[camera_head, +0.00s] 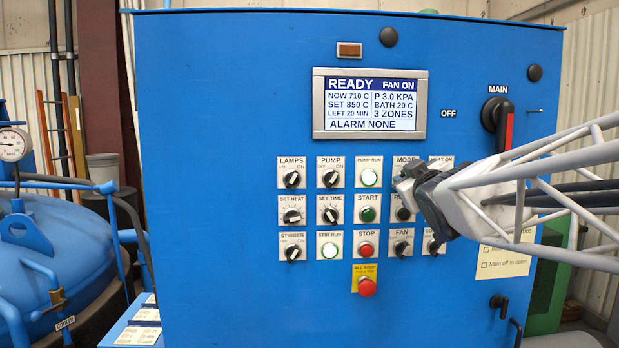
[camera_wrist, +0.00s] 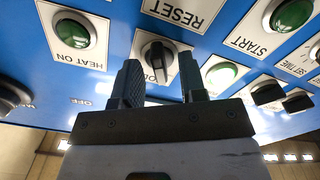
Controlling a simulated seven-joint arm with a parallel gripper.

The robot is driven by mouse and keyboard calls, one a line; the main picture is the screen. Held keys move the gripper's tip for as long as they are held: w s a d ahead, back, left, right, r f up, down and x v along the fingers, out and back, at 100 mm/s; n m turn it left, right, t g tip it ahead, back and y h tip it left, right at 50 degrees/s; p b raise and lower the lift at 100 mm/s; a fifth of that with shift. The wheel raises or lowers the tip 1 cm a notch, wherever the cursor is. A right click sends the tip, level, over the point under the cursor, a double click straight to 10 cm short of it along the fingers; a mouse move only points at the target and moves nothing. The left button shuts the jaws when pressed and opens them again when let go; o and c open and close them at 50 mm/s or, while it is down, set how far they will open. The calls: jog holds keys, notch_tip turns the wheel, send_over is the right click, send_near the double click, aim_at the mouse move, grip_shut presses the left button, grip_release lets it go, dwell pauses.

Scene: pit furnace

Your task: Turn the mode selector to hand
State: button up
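The mode selector is a black knob (camera_wrist: 157,56) on a white plate. It shows in the wrist view, which is upside down, with its label partly hidden by my gripper. In the head view its MODE plate (camera_head: 405,161) shows, but the knob is hidden behind my gripper (camera_head: 402,184). My gripper also shows in the wrist view (camera_wrist: 159,62). It is open, with one finger to each side of the knob and the knob in line with the gap. I cannot tell whether the fingers touch it. The hand settings on the plate are not readable.
The blue cabinet (camera_head: 230,100) carries rows of knobs and buttons close together. A PUMP RUN lamp (camera_head: 369,177) is left of the selector, and a HEAT ON lamp (camera_wrist: 75,32) is on its other side. The display (camera_head: 370,103) reads READY. A red-black MAIN handle (camera_head: 497,116) stands out above my arm.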

jog(key=shift+s, duration=0.15)
jog(key=s, duration=0.7)
jog(key=shift+s, duration=0.25)
dwell(0.4)
jog(key=s+f+m+g+h, duration=0.1)
jog(key=s+f+m+g, duration=0.25)
jog(key=f, duration=0.55)
jog(key=s+f+m+g+h, duration=0.2)
jog(key=s+f+g, duration=0.3)
jog(key=f, duration=0.3)
jog(key=s+a+f+g+y, duration=0.1)
jog(key=s+a+f+g, duration=0.2)
jog(key=s+f, duration=0.3)
jog(key=s+a+f+g+y, duration=0.2)
jog(key=s+a+f+g, duration=0.1)
jog(key=s+f, duration=0.3)
jog(key=shift+s+a+f+m+g, duration=0.25)
jog(key=shift+s+m+g, duration=0.2)
jog(key=shift+s, duration=0.45)
jog(key=shift+w, duration=0.15)
